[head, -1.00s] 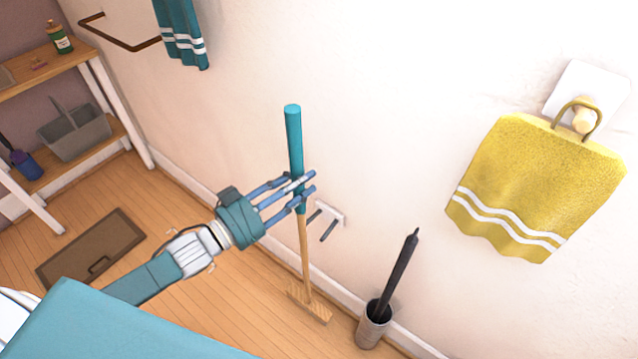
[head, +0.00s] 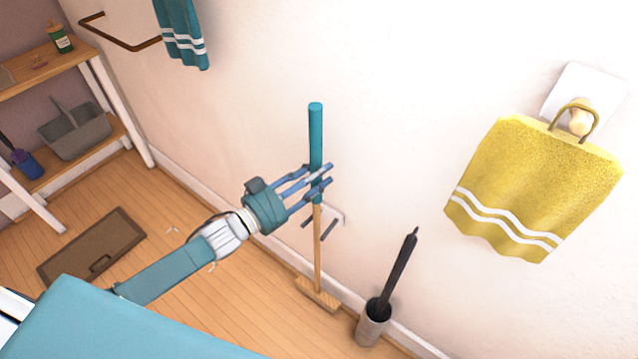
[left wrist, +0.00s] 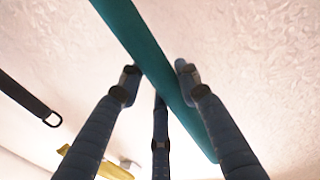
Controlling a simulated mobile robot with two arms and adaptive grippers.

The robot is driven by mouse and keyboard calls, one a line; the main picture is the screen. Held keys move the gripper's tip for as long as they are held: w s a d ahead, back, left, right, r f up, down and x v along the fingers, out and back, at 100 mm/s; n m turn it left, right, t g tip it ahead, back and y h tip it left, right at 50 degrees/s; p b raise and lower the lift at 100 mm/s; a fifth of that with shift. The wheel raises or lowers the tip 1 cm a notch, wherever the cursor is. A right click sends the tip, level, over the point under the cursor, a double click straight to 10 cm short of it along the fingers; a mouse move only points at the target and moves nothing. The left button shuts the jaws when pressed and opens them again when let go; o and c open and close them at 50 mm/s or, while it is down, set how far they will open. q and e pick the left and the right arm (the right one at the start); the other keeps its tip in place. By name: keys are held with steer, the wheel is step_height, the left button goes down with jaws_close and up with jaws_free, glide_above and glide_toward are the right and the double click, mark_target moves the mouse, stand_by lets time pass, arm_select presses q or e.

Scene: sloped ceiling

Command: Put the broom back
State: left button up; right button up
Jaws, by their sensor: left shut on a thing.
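The broom (head: 316,135) has a teal grip, a wooden stick and a wooden head. It stands nearly upright in the head view, with its head low near the floor by the wall. My left gripper (head: 322,182) is shut on the lower part of the teal grip. In the left wrist view the teal grip (left wrist: 150,55) runs diagonally between my fingers (left wrist: 158,90). A small wall holder with two prongs (head: 330,218) is right behind the stick, just below my fingers. I cannot tell whether the stick is between the prongs. My right gripper is not in view.
A grey bin holding a dark-handled brush (head: 375,325) stands on the floor to the right of the broom. A yellow towel (head: 530,185) hangs on a wall hook. A shelf (head: 75,170) and a brown floor hatch (head: 90,245) are at left.

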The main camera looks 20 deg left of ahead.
arm_select(q)
step_height(320, 180, down, 3)
steer(key=shift+r, duration=0.1)
steer(key=shift+w+d+f, duration=0.1)
steer(key=shift+w+f, duration=0.1)
steer(key=shift+f, duration=0.3)
steer(key=shift+f, duration=0.15)
steer(key=o, duration=1.3)
steer(key=shift+c, duration=0.2)
steer(key=v, duration=1.2)
steer(key=shift+b, duration=0.4)
